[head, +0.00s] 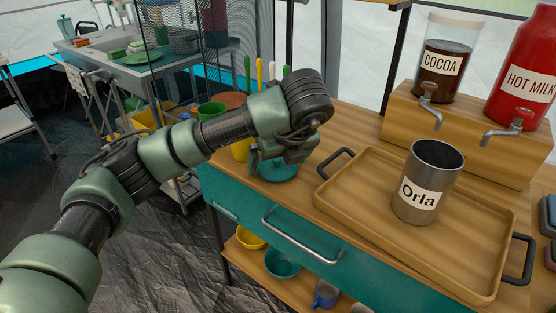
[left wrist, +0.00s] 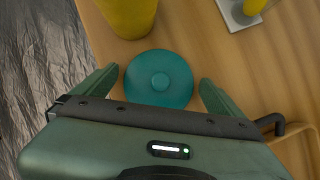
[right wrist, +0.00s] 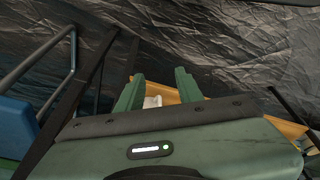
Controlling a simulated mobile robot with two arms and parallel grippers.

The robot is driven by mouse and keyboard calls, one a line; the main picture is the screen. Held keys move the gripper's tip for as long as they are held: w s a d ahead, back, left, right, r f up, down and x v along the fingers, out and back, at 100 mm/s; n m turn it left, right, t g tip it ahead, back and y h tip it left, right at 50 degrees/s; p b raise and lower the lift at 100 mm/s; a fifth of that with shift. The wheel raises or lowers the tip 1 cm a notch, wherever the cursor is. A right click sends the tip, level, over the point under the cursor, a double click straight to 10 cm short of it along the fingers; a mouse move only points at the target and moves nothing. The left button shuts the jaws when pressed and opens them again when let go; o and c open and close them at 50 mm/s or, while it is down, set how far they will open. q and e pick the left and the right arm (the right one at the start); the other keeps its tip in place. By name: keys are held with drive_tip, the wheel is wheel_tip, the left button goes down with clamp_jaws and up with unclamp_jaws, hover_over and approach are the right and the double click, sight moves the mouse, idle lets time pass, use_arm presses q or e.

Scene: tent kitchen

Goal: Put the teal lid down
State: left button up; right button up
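The teal lid (head: 278,171) lies on the wooden counter near its front edge, left of the tray.
A wooden tray (head: 345,200) with black handles holds a steel cup (head: 428,182) labelled Orla. Cocoa (head: 444,62) and hot milk (head: 526,75) dispensers stand behind it. A yellow container (left wrist: 128,14) is close to the lid. The teal drawer front (head: 240,220) has a metal handle.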

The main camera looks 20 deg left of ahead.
use_arm(q)
drive_tip(key=shift+r, duration=0.1)
drive_tip(key=shift+s+d+r, duration=0.1)
drive_tip(key=shift+r, duration=0.2)
drive_tip(key=p+v, duration=0.3)
drive_tip(key=v, duration=0.8)
use_arm(e)
drive_tip(key=s+f, duration=0.3)
drive_tip(key=f, duration=0.7)
drive_tip(key=shift+d+g, duration=0.15)
drive_tip(key=shift+g, duration=0.25)
use_arm(q)
drive_tip(key=shift+s, duration=0.1)
use_arm(e)
drive_tip(key=shift+s, duration=0.2)
